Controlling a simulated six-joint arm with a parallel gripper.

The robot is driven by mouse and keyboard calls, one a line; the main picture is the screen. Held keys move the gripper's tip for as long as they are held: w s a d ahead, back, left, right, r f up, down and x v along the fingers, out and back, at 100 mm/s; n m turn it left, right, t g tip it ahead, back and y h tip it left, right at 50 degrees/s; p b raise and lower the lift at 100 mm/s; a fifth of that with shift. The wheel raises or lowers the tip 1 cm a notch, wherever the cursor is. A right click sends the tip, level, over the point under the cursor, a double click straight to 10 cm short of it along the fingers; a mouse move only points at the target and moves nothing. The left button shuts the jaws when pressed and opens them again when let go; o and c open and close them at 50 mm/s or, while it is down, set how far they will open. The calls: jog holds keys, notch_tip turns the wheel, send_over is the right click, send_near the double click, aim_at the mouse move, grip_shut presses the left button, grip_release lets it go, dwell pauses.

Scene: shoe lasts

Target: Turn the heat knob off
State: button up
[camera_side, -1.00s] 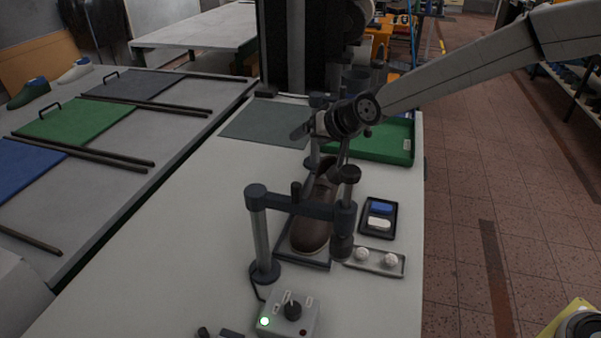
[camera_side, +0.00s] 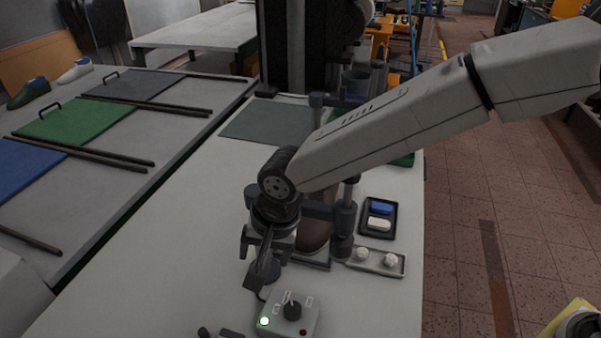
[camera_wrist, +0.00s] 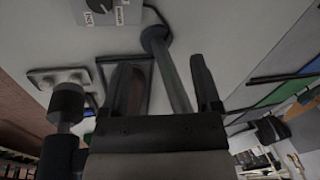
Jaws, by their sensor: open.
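The heat knob (camera_side: 292,310) is a dark round knob on top of a small grey control box (camera_side: 313,318) at the front of the bench. A green light (camera_side: 264,321) glows at the box's left and a dark red one (camera_side: 303,332) sits at its right. In the wrist view the knob (camera_wrist: 100,4) shows at the top edge, partly cut off. My gripper (camera_side: 253,272) is above and behind the box, pointing down, apart from the knob. In the wrist view its two fingers (camera_wrist: 161,75) are spread with nothing held between them.
A clamp stand with a post (camera_wrist: 172,72) and dark crossbar (camera_side: 320,210) stands close to my gripper, over a brown shoe (camera_side: 313,235). A tray with two white knobs (camera_side: 376,260) and a black tray (camera_side: 379,232) lie right.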

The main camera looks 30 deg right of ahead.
jog(key=g+h, duration=0.2)
send_over(293, 308)
notch_tip(293, 308, down, 4)
jog(key=shift+r, duration=0.15)
jog(key=shift+f, duration=3.85)
grip_shut()
